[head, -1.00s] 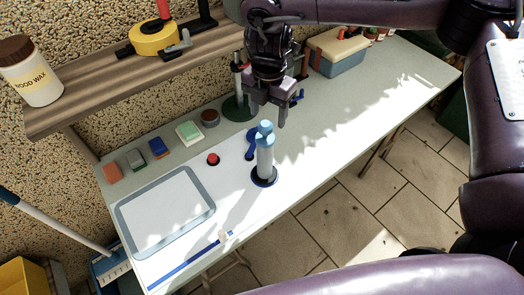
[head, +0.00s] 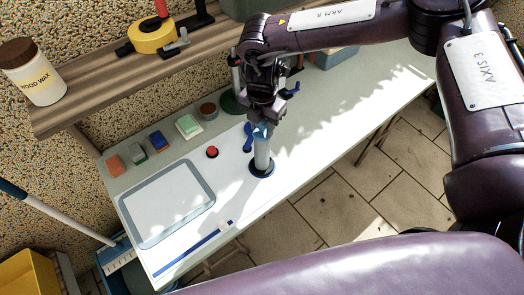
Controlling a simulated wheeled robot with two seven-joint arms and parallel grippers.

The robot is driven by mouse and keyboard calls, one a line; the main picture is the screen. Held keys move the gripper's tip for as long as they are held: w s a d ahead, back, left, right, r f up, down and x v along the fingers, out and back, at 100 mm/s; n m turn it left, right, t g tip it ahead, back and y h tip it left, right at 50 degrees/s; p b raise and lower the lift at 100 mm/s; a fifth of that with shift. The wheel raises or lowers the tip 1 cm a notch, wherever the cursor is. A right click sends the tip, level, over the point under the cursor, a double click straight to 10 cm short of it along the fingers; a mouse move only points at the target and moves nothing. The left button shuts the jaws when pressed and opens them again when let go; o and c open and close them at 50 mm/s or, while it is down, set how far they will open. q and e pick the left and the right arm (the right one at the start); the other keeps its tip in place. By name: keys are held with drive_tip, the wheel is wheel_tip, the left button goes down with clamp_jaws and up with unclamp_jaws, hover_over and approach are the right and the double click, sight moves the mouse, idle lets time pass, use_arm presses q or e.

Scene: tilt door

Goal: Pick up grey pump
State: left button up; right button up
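The grey pump (head: 262,155), a pale grey-blue cylinder with a blue top, stands upright in a dark blue ring base (head: 262,169) near the table's front edge. My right gripper (head: 262,128) points down over the pump, its fingers at the blue top, which they partly hide. I cannot tell whether the fingers are shut on it or only around it. My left gripper is not in view.
A grey-rimmed tray (head: 124,208) lies on the table's left. Several coloured blocks, a red button (head: 212,152) and a blue tool (head: 248,137) lie behind. A shelf (head: 85,100) runs along the wall. The table right of the pump is clear.

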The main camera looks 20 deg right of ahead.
clamp_jaws()
drive_tip(key=shift+r, duration=0.15)
